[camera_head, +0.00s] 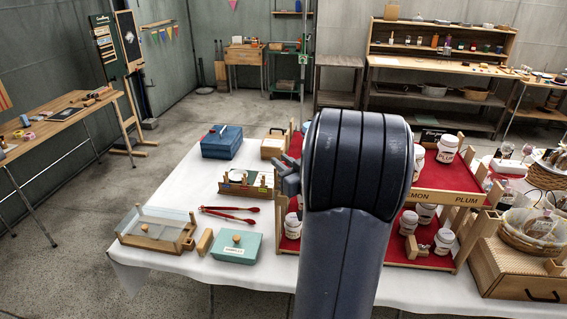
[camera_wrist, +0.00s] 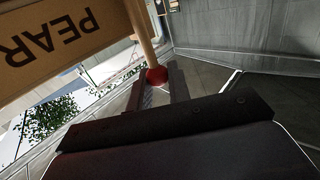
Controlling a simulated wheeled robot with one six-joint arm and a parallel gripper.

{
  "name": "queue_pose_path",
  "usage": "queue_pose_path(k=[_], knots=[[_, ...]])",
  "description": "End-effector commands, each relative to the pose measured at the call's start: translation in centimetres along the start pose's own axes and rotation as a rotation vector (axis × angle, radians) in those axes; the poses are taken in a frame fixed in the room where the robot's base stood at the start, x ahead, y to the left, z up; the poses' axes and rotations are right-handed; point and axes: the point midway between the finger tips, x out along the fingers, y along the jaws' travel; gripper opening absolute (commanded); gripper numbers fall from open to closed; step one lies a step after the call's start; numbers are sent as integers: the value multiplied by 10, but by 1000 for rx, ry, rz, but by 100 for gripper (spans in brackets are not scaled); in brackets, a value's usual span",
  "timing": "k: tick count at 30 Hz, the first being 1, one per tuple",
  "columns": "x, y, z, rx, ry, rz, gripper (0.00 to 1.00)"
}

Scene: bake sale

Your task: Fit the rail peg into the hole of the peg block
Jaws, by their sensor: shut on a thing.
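The rail peg seems to be the pale wooden dowel (camera_wrist: 141,32) with a red ball end (camera_wrist: 157,76) in the wrist view. My gripper (camera_wrist: 156,80) is shut on the red ball, with the dowel running away beyond the fingertips. The dowel's far end is out of that view. In the head view my gripper (camera_head: 289,180) shows only partly at the left side of my arm, over the display table, and the peg is not clear there. I cannot make out the peg block or its hole for sure in either view.
A wooden board marked PEAR (camera_wrist: 50,35) is close to the dowel's left. The red-lined jar shelf (camera_head: 440,182) stands behind and right of my arm. A wooden rack (camera_head: 247,184), red tongs (camera_head: 230,213) and a teal box (camera_head: 236,249) lie on the white-covered table (camera_head: 190,180).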

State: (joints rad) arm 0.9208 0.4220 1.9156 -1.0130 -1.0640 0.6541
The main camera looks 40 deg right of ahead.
Motion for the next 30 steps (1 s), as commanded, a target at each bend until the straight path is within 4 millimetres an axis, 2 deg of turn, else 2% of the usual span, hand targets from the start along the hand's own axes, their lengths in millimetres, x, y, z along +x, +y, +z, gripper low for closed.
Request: queue_pose_path(k=[17, 18, 26, 30], knots=[[0, 0, 16, 1, 0, 0, 0], [0, 0, 15, 0, 0, 0, 21], [0, 0, 14, 0, 0, 0, 42], [0, 0, 14, 0, 0, 0, 44]])
